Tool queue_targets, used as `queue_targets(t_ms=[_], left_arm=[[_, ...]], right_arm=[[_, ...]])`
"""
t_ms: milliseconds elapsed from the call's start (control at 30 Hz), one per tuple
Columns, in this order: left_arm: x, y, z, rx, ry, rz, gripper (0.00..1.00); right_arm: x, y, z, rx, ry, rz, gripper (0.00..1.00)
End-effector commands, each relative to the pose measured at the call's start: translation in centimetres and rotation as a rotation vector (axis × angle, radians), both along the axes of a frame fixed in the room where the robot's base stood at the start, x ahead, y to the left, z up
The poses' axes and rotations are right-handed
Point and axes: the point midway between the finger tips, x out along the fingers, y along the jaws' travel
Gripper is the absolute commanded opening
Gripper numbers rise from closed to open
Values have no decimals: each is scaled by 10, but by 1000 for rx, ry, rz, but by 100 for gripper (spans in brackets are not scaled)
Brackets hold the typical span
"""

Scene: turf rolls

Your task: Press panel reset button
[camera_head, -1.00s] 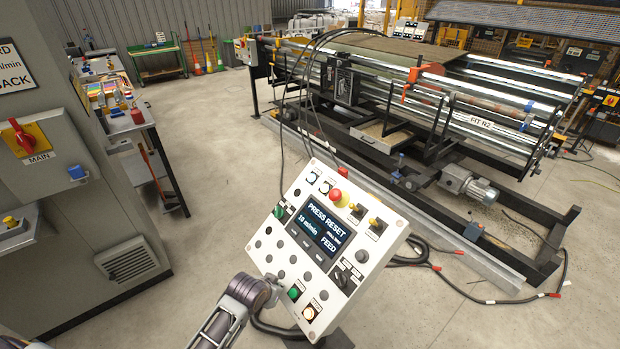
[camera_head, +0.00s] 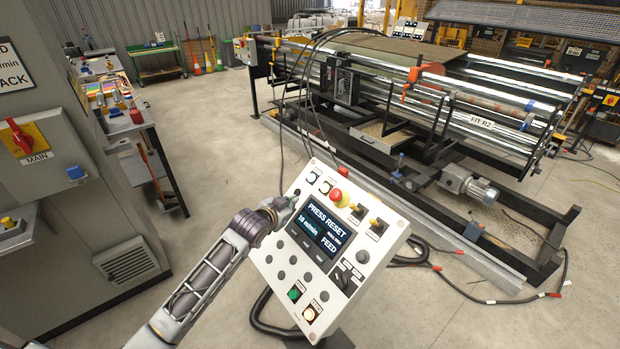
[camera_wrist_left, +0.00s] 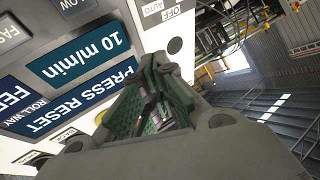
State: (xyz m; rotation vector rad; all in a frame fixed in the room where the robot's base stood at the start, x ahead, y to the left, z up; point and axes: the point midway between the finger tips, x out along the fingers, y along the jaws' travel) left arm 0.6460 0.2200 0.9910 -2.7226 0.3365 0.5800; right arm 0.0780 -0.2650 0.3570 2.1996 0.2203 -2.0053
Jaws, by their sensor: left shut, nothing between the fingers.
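The white control panel (camera_head: 372,262) stands tilted in the middle of the head view. Its screen (camera_head: 321,229) reads PRESS RESET, 10 m/min and FEED; the screen also shows in the left wrist view (camera_wrist_left: 75,90). A green button (camera_head: 294,294) and a glowing pale button (camera_head: 310,313) sit at the panel's lower end; their small labels are unreadable.
A red mushroom button (camera_head: 337,195) and yellow-based switches (camera_head: 377,226) are on the panel's upper part. A roller machine (camera_head: 440,110) stands behind. A grey cabinet (camera_head: 60,220) is at the left. Cables (camera_head: 410,250) lie behind the panel. Open floor lies between cabinet and panel.

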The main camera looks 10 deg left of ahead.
Motion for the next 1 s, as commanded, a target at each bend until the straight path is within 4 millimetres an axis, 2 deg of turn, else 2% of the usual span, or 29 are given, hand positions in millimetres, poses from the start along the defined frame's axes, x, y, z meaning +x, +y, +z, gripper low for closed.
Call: queue_targets(t_ms=[33,300,500,700,1000], left_arm=[[9,1,14,5,-33,-7,0],[43,5,79,19,-193,-49,0],[57,7,112,25,-269,-69,0],[61,7,123,27,-295,-75,0],[61,7,123,26,-296,-75,0]], right_arm=[[0,1,0,0,0,0,56],[0,2,-1,2,-1,-1,56],[0,2,-2,2,-1,-1,56],[0,2,-2,2,-1,-1,56],[0,2,-2,2,-1,-1,56]])
